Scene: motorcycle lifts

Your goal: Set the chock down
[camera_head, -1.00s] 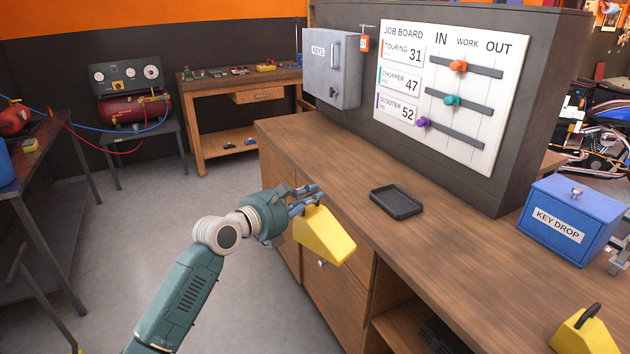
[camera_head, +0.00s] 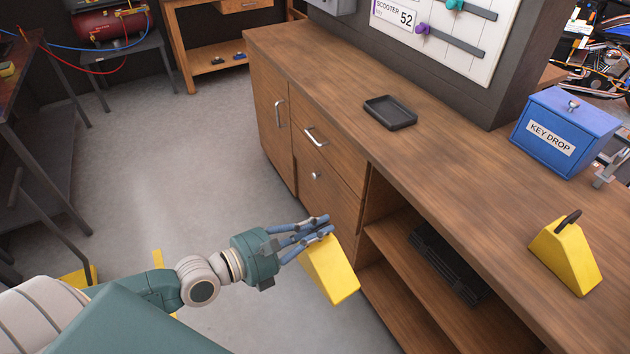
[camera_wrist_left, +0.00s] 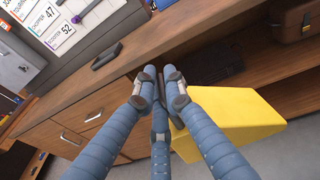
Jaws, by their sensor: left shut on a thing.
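A yellow wedge-shaped chock (camera_head: 330,272) is held in my left gripper (camera_head: 318,232), in front of the wooden counter's open shelves in the head view. The blue-grey fingers are shut on its upper end, and the chock hangs tilted, clear of the counter. In the left wrist view the fingers (camera_wrist_left: 162,88) close on the chock (camera_wrist_left: 230,118), partly covering it. A second yellow chock (camera_head: 566,258) with a dark handle stands on the counter top at the right. My right gripper is not in view.
The wooden counter (camera_head: 440,180) has a black tray (camera_head: 390,112) and a blue key drop box (camera_head: 566,132) on top. Its open shelf holds a dark slatted item (camera_head: 447,263). The counter top between tray and second chock is bare. Grey floor (camera_head: 190,170) lies open at left.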

